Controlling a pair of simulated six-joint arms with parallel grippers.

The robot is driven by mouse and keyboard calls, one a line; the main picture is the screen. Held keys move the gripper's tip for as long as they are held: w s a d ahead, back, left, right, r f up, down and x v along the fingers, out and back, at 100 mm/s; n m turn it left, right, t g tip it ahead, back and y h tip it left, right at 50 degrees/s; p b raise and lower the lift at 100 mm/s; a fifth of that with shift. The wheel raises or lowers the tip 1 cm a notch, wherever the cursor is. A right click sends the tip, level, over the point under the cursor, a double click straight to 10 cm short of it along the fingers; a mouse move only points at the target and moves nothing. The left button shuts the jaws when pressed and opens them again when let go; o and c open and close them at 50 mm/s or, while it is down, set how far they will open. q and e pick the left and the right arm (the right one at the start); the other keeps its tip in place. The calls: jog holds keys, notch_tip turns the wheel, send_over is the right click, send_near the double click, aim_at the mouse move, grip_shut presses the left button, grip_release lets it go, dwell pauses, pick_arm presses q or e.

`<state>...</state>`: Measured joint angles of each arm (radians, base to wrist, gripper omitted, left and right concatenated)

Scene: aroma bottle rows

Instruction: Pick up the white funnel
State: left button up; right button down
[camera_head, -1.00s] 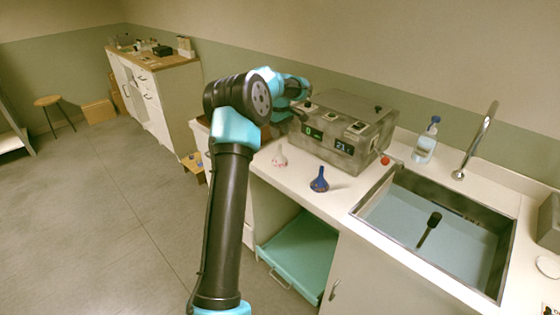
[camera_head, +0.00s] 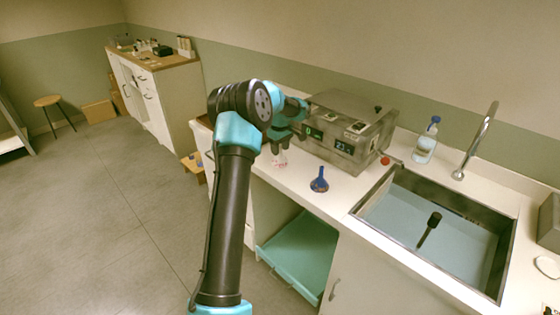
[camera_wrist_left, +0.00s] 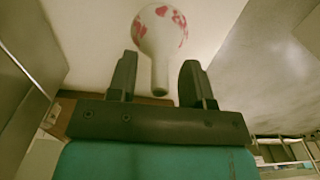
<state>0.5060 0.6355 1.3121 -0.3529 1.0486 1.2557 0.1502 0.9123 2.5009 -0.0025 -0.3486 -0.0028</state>
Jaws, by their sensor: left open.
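The white funnel with red patches (camera_head: 280,160) stands on the white counter near its left end, partly hidden by my left gripper in the head view. In the left wrist view the white funnel (camera_wrist_left: 160,35) shows beyond the fingertips, its narrow stem reaching down toward the gap between them. My left gripper (camera_head: 282,146) is close to the funnel's stem. It also shows in the left wrist view (camera_wrist_left: 158,80), with its two fingers apart and nothing clamped. My right gripper is not in view.
A blue funnel (camera_head: 319,182) stands on the counter (camera_head: 294,182) to the right of the white one. A grey box with displays (camera_head: 345,130) stands behind them. A sink (camera_head: 440,235) and a soap bottle (camera_head: 426,145) are further right.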

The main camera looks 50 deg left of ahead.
pick_arm(q)
jog(key=shift+f, duration=0.55)
grip_shut()
dwell(0.4)
